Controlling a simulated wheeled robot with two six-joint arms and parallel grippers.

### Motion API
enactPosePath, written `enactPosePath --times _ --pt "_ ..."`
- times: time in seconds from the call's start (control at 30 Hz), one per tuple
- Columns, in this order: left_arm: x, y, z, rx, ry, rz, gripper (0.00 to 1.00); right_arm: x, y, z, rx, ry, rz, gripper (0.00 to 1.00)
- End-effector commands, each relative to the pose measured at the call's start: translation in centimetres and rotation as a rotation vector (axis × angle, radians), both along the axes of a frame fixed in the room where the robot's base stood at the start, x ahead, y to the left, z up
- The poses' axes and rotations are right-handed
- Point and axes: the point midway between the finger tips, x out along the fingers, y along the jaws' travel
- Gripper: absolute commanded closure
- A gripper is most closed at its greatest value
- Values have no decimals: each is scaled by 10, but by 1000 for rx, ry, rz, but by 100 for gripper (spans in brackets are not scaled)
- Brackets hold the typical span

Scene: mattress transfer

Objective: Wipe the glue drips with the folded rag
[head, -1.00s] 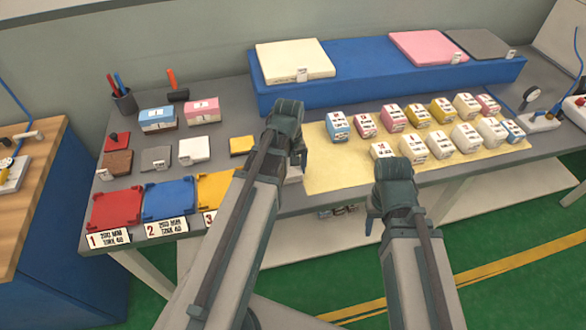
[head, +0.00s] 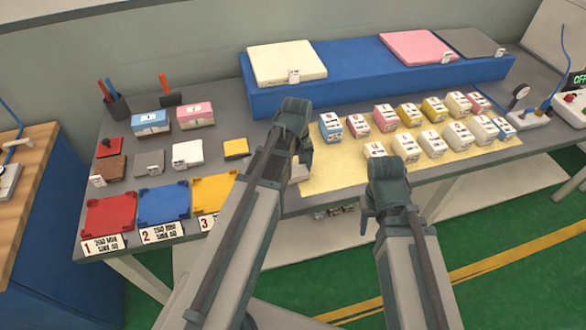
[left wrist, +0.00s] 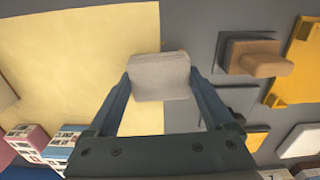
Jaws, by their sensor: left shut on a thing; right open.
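A pale grey folded rag (left wrist: 160,75) sits between the fingers of my left gripper (left wrist: 158,88) in the left wrist view, over the edge of a pale yellow sheet (left wrist: 70,60). In the head view my left gripper (head: 297,150) is low over the left end of this sheet (head: 345,178), with a little of the rag (head: 303,168) showing below it. My right gripper (head: 378,200) hangs in front of the bench's front edge, empty; its fingers are mostly hidden by the arm. I cannot make out glue drips; my left arm covers part of the bench.
Several small labelled blocks (head: 432,139) stand on the sheet. Behind it is a blue riser (head: 330,95) with foam slabs. Red (head: 110,215), blue (head: 163,203) and yellow (head: 212,190) trays line the front left. A brown-topped block (left wrist: 262,62) lies near the rag.

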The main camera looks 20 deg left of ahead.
Motion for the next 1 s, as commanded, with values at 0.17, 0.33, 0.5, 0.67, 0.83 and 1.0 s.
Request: enactPosePath --times 0.17,0.33,0.5,0.67,0.83,1.0 --pt "8 -11 -1 0 0 -2 58 0 0 -1 0 0 0 50" --pt "17 -23 -3 0 0 -1 58 0 0 -3 0 0 0 50" --pt "20 -29 -3 -1 -1 -1 58 0 0 -3 0 0 0 50" --pt "18 -30 -5 -1 -1 -1 58 0 0 -5 0 0 0 50" --pt "16 -30 -5 -1 2 -1 58 0 0 -5 0 0 0 50" --pt "10 -22 -4 -1 3 1 58 0 0 -4 0 0 0 50"
